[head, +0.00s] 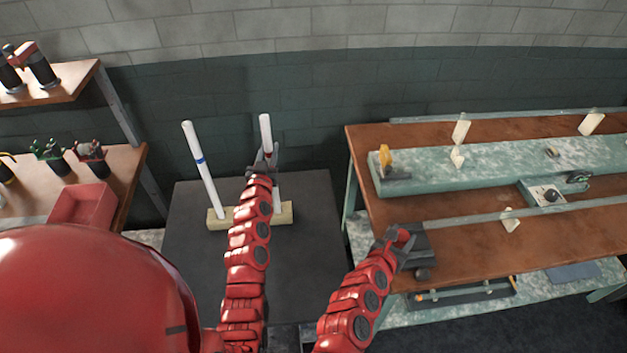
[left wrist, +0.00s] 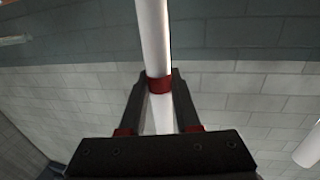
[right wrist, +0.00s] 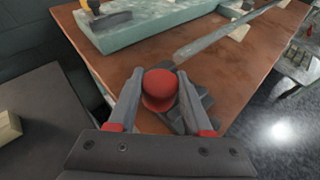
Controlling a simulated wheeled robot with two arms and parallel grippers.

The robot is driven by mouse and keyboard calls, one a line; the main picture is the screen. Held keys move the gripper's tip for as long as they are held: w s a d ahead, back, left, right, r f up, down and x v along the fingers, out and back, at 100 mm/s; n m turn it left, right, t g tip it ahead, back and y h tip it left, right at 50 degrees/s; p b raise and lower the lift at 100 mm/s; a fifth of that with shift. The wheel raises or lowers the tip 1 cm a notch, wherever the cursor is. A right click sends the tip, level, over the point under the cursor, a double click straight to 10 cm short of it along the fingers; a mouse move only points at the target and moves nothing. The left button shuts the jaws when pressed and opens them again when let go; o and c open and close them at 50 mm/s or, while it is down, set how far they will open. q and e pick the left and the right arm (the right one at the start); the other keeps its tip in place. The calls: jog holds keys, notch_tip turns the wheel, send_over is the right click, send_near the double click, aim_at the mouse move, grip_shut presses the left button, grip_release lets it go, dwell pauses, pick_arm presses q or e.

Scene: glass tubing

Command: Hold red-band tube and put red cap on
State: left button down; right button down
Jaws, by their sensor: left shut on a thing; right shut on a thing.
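The red-band tube stands upright in the head view, its white upper part (head: 265,130) showing above my left gripper (head: 264,160). In the left wrist view my left gripper (left wrist: 160,88) is shut on the tube (left wrist: 152,40) around its red band (left wrist: 159,84). The tube's lower end meets a pale block (head: 286,213). My right gripper (head: 402,240) is over the front left of the brown workbench. In the right wrist view the red cap (right wrist: 158,88) sits between the fingers of my right gripper (right wrist: 156,95), which is shut on it. The cap is apart from the tube.
A blue-band tube (head: 205,172) leans slightly in the same block, left of my left arm. The dark table (head: 190,270) is otherwise clear. The brown workbench (head: 450,235) holds a green slab (head: 500,165) and small pale pieces. A red bin (head: 85,205) stands left.

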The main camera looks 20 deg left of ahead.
jog(key=a+r+n+y, duration=0.2)
jog(key=a+r, duration=0.5)
jog(key=a, duration=0.6)
jog(key=w+a+r+n+g+y, duration=0.1)
jog(key=a+r+n+y, duration=0.2)
jog(key=a+r, duration=0.4)
jog(key=w+a+r+n+y, duration=0.1)
jog(key=a+r+n+y, duration=0.2)
jog(key=a+r, duration=0.5)
jog(key=shift+w+a+y, duration=0.1)
jog(key=shift+a+y, duration=0.25)
jog(key=shift+a, duration=2.5)
jog(key=shift+w+a+y, duration=0.1)
jog(key=shift+a+y, duration=0.25)
jog(key=shift+a, duration=2.5)
notch_tip(320, 180, up, 6)
jog(key=m+h, duration=0.1)
send_over(263, 121)
jog(key=w+a, duration=0.1)
jog(key=shift+w+f, duration=0.1)
jog(key=shift+d+f+h, duration=0.3)
